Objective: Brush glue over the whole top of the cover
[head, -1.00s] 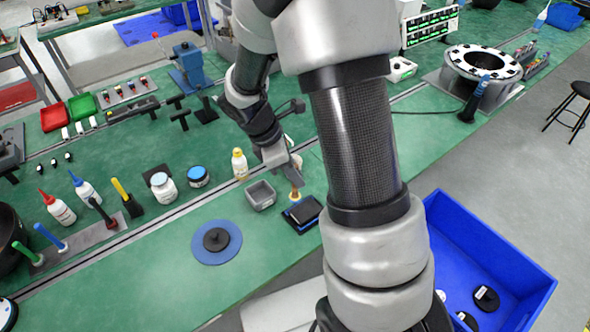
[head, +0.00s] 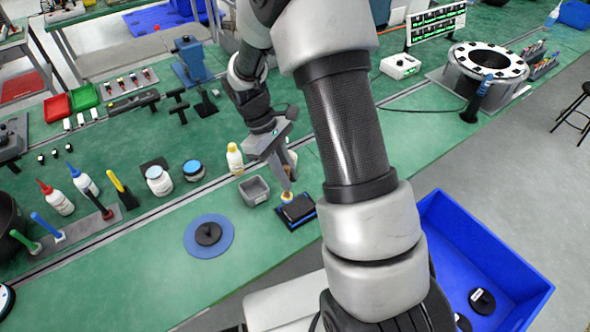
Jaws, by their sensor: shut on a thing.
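A small black rectangular piece, which looks like the cover (head: 299,207), lies on a blue-edged holder (head: 281,214) near the table's front edge. My gripper (head: 286,179) points down just above its far left side. It is shut on a brush, whose tan tip (head: 287,197) is at the cover's upper left edge. I cannot tell whether the tip touches the cover. Glue on the top is too small to make out. A grey square cup (head: 255,191) stands just left of the brush.
A yellow-capped bottle (head: 235,160) stands behind the cup, and two jars (head: 159,181) stand further left. A blue disc with a black round piece (head: 209,236) lies at front left. A blue bin (head: 480,245) is at right.

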